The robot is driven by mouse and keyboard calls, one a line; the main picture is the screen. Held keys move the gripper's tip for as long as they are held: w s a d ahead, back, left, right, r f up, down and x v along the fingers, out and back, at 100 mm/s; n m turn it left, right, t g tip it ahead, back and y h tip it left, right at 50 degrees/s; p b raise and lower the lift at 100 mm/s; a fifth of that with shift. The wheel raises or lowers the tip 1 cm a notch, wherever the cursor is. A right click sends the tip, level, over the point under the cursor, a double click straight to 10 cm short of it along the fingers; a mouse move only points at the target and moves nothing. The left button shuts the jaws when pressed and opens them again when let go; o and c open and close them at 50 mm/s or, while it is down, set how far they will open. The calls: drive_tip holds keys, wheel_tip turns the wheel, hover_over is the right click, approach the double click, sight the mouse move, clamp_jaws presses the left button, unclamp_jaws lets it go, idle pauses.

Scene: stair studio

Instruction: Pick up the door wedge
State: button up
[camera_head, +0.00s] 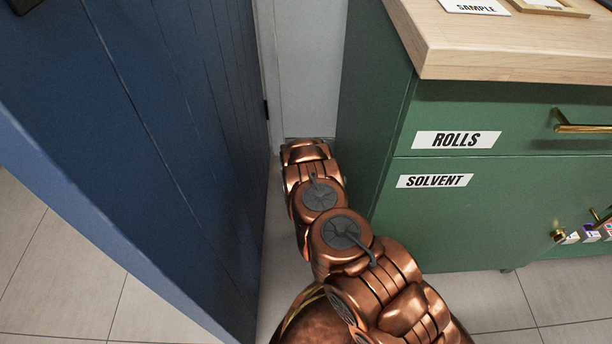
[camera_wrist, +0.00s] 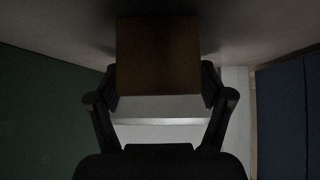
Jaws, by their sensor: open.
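The door wedge (camera_wrist: 158,56) looks like a plain brown block in the dim wrist view, at the top middle, against a grey surface that seems to be the floor. My gripper (camera_wrist: 160,84) is open, one dark finger on each side of the block. Its fingertips are close to the block's sides; I cannot tell whether they touch it. In the head view my copper arm reaches down into the gap between door and cabinet and hides the wedge and my fingers.
A blue door (camera_head: 185,130) stands close on the left of my arm. A green cabinet (camera_head: 480,220) with a wooden top (camera_head: 520,45) stands close on the right. A pale wall or door (camera_head: 310,70) closes the far end of this narrow gap. Tiled floor shows at the front.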

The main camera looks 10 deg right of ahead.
drive_tip(key=shift+c, duration=0.2)
drive_tip(key=c, duration=1.3)
drive_tip(key=shift+o, duration=0.2)
drive_tip(key=shift+r, duration=0.15)
